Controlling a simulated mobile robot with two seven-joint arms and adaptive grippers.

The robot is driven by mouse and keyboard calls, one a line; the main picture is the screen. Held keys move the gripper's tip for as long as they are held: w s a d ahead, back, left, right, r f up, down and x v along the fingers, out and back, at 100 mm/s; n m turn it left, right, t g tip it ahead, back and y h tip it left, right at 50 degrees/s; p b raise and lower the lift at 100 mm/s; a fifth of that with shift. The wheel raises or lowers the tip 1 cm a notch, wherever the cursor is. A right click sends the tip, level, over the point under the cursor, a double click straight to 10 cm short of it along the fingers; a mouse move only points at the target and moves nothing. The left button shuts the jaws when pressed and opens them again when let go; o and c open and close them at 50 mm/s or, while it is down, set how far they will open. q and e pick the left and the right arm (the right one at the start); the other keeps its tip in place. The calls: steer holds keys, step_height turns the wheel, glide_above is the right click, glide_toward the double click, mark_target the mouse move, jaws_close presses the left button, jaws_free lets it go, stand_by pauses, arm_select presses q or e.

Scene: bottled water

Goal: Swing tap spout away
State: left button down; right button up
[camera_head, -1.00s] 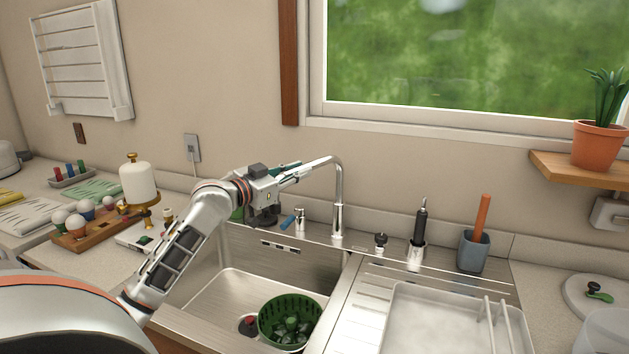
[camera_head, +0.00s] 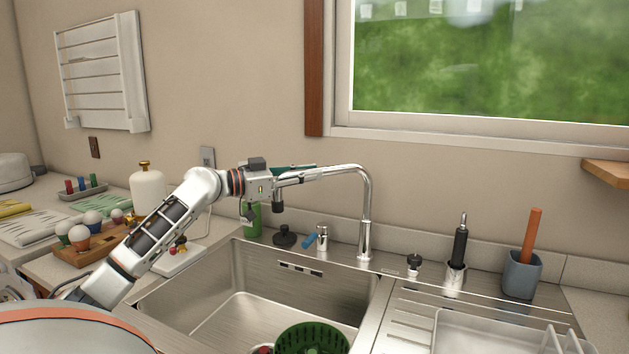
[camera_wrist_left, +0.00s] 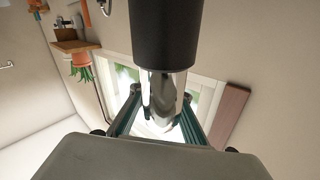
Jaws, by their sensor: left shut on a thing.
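The chrome tap (camera_head: 365,215) stands upright behind the sink, and its spout (camera_head: 335,170) reaches to the left, roughly along the back wall. My left gripper (camera_head: 292,173) is shut on the spout near its outer end. In the left wrist view the chrome spout (camera_wrist_left: 165,98) with its black end piece (camera_wrist_left: 165,35) lies between the two teal fingers (camera_wrist_left: 160,118). The spout's end hangs over the back left edge of the sink. My right gripper is not in view.
The sink (camera_head: 215,300) holds a green colander (camera_head: 312,338). Behind it stand a green bottle (camera_head: 251,220), a dispenser (camera_head: 322,238) and a black stopper (camera_head: 285,237). A brush holder (camera_head: 521,274) stands to the right. A white canister (camera_head: 147,190) stands left, behind my arm.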

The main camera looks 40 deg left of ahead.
arm_select(q)
steer(key=shift+w+a+f+m+g+h+b, duration=0.1)
steer(key=shift+w+a+m+g+h+b, duration=0.2)
steer(key=shift+a+m+h+b, duration=0.3)
steer(key=shift+a, duration=0.15)
steer(key=c, duration=1.9)
jaws_free()
steer(key=v, duration=1.2)
